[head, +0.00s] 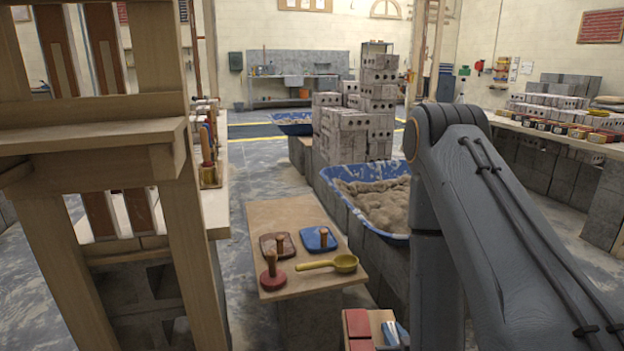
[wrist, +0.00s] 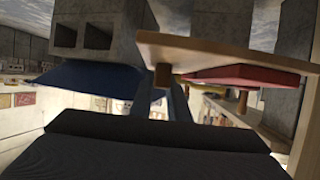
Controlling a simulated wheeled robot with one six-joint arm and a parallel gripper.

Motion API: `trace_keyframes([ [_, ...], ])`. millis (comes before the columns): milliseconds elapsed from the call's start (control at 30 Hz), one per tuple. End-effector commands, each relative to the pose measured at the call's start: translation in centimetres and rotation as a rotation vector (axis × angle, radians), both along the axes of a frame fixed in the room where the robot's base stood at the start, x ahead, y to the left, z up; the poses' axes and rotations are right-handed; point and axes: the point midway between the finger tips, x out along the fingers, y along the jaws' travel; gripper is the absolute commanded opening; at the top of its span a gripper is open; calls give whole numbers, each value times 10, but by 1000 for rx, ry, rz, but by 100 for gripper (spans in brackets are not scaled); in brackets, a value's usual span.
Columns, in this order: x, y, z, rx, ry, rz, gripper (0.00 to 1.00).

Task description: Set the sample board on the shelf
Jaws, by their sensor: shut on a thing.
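A pale wooden board with red patches (head: 358,326), which looks like the sample board, shows at the bottom edge of the head view beside my arm. It is cut off there. The wooden shelf (head: 90,140) juts from the upright frame at the left of the head view. The wrist view is upside down.
A blue mortar tub (head: 335,195) on grey blocks is behind the arm. Stacked blocks (head: 345,135) rise beyond.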

Motion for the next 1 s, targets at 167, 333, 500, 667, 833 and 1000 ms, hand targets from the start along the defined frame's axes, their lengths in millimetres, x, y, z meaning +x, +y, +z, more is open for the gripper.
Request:
trace_keyframes([
  [167, 8, 0, -26, 0, -2, 0, 0],
  [333, 11, 0, -39, 0, -2, 0, 0],
  [500, 15, 0, -50, 0, -2, 0, 0],
  [667, 13, 0, -29, 0, -3, 1, 0],
  [833, 12, 0, -12, 0, -2, 0, 0],
  [1000, 12, 0, 11, 0, -2, 1, 0],
])
